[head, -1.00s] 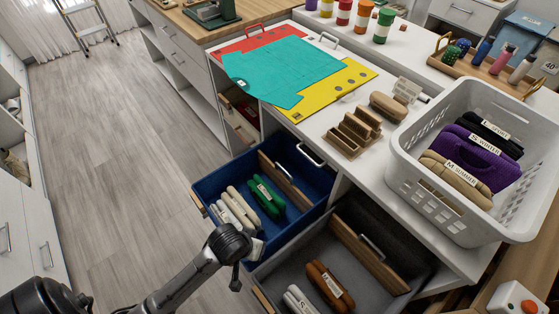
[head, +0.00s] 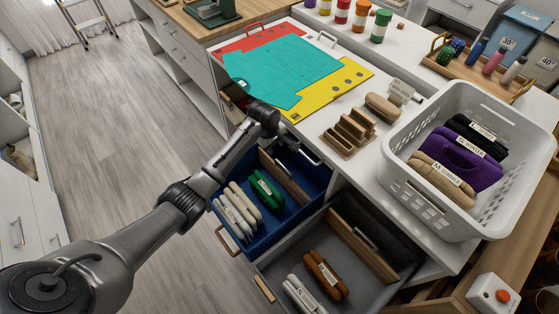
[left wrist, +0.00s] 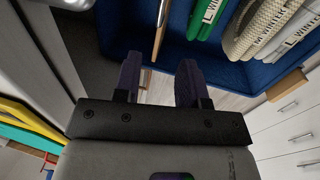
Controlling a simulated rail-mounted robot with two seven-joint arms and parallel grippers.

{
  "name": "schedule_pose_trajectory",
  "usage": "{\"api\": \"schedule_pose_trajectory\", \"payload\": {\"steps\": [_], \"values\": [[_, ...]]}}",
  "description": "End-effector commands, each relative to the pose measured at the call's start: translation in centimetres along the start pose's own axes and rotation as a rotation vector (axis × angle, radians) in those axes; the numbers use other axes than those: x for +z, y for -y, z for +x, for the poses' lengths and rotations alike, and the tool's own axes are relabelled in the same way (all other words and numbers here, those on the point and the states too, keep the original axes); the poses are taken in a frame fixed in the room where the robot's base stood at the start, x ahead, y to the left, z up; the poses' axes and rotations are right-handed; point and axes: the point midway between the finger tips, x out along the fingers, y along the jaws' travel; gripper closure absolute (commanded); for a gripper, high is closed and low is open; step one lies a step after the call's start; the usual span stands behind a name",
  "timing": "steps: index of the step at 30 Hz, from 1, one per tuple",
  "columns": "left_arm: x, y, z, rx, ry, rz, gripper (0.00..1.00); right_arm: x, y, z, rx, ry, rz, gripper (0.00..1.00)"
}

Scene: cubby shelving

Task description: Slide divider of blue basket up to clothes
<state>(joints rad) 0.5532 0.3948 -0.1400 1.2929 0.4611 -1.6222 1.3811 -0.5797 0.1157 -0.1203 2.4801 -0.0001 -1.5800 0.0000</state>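The blue basket (head: 313,203) is in the pulled-out drawer, below the counter in the head view. It holds a green folded garment (head: 266,190) and several cream and white ones (head: 237,210). Its wooden divider (head: 290,184) stands behind the green garment with a gap between them. My left gripper (head: 287,146) is over the back of the basket by the divider, its fingers partly hidden by the wrist. In the left wrist view its two fingers (left wrist: 158,78) are apart, with the divider's wooden edge (left wrist: 158,35) seen between and beyond them; contact is unclear. My right gripper is not in view.
A grey basket (head: 270,262) with brown and white garments and its own divider (head: 362,248) is beside the blue one. The counter above holds a folding board (head: 354,82), a wooden rack (head: 349,131) and a white laundry basket (head: 425,214).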

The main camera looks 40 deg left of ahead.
Motion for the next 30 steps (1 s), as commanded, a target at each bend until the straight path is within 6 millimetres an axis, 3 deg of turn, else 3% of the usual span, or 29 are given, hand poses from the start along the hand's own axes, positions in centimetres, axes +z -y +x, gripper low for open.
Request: {"api": "schedule_pose_trajectory", "payload": {"steps": [15,21,30], "values": [[0.1,0.1,9.6,-0.001,-0.001,0.002,0.62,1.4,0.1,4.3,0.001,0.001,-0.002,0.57],[0.1,0.1,11.7,0.000,-0.001,0.003,0.62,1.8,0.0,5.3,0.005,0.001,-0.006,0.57],[0.1,0.1,12.7,0.000,-0.001,0.004,0.62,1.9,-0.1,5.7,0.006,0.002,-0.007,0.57]]}}
